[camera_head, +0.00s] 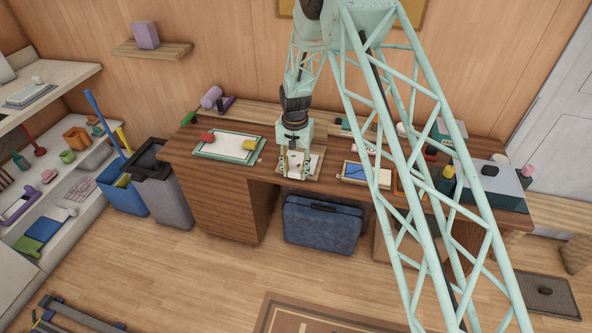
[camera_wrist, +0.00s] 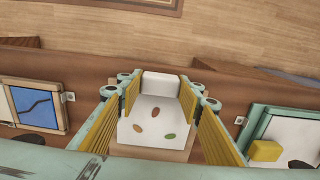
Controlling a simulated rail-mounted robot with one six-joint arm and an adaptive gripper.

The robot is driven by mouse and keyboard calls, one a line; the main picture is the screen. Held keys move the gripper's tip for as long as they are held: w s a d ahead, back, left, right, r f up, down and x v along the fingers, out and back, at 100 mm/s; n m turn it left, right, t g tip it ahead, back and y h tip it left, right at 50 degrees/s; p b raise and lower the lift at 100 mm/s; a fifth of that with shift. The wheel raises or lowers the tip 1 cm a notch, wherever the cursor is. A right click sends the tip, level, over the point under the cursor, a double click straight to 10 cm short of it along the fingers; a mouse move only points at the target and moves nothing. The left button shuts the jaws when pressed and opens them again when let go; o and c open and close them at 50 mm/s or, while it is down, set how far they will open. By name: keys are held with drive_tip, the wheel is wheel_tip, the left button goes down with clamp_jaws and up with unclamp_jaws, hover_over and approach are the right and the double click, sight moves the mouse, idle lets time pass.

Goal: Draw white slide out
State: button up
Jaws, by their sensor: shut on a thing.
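The white slide (camera_wrist: 153,128) is a pale panel with a few coloured spots and a white block (camera_wrist: 160,84) at its end. It lies at a light wooden case (camera_head: 315,163) on the desk, partly hidden by my fingers in the head view. My gripper (camera_wrist: 159,92) points down over it, its yellow-padded fingers on both sides of the white block, shut on the slide. In the head view my gripper (camera_head: 295,172) is at the desk's front edge. How far the slide is out of the case I cannot tell.
A green-framed white board (camera_head: 228,147) with red and yellow blocks lies left on the desk (camera_head: 215,190). A framed blue picture (camera_head: 364,175) lies to the right. A blue suitcase (camera_head: 322,225) stands below. The floor in front is mostly clear.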

drive_tip(key=shift+s, duration=0.2)
drive_tip(key=o, duration=1.2)
drive_tip(key=shift+a, duration=0.1)
drive_tip(key=shift+c, duration=0.2)
drive_tip(key=shift+r, duration=0.15)
drive_tip(key=shift+r, duration=0.45)
wheel_tip(320, 180, up, 11)
